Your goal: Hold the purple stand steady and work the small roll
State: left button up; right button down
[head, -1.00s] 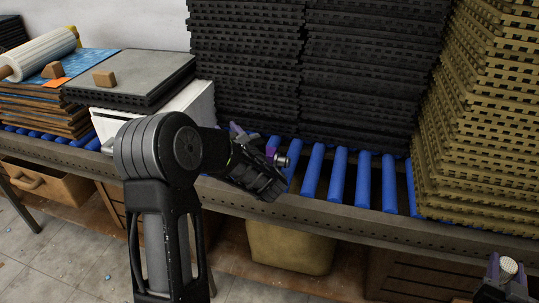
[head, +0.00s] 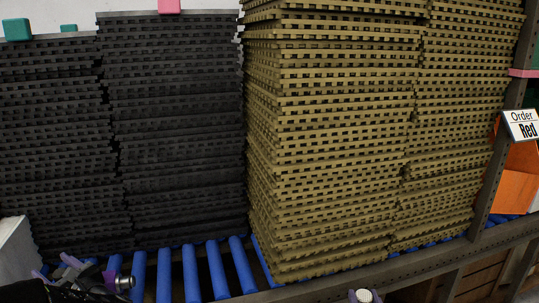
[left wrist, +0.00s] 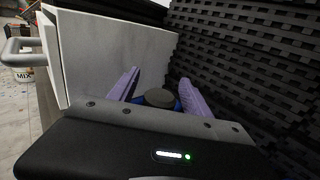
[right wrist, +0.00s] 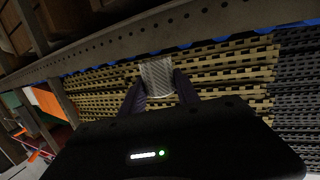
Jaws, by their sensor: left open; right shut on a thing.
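My left gripper (head: 75,270) is at the lower left of the head view, near the blue rollers. In the left wrist view its two purple fingers (left wrist: 160,86) are spread apart. A dark round-topped piece (left wrist: 160,98) shows between them; I cannot tell what it is or whether they touch it. I cannot make out a purple stand apart from the purple fingers. My right gripper (right wrist: 160,85) is shut on the small roll (right wrist: 158,76), a pale ribbed cylinder. The roll's pale end also shows at the bottom edge of the head view (head: 365,296).
Blue conveyor rollers (head: 190,272) run along the bench behind its metal rail (head: 400,263). Tall black (head: 180,140) and tan (head: 340,150) mat stacks stand on them. A white box (left wrist: 100,50) is beside the left gripper. An "Order Red" sign (head: 521,125) hangs at right.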

pick_arm(q)
jog(key=shift+d, duration=0.1)
jog(key=v, duration=0.4)
jog(key=shift+d, duration=0.45)
jog(key=v, duration=0.7)
jog(key=shift+s, duration=0.2)
jog(key=shift+a, duration=0.1)
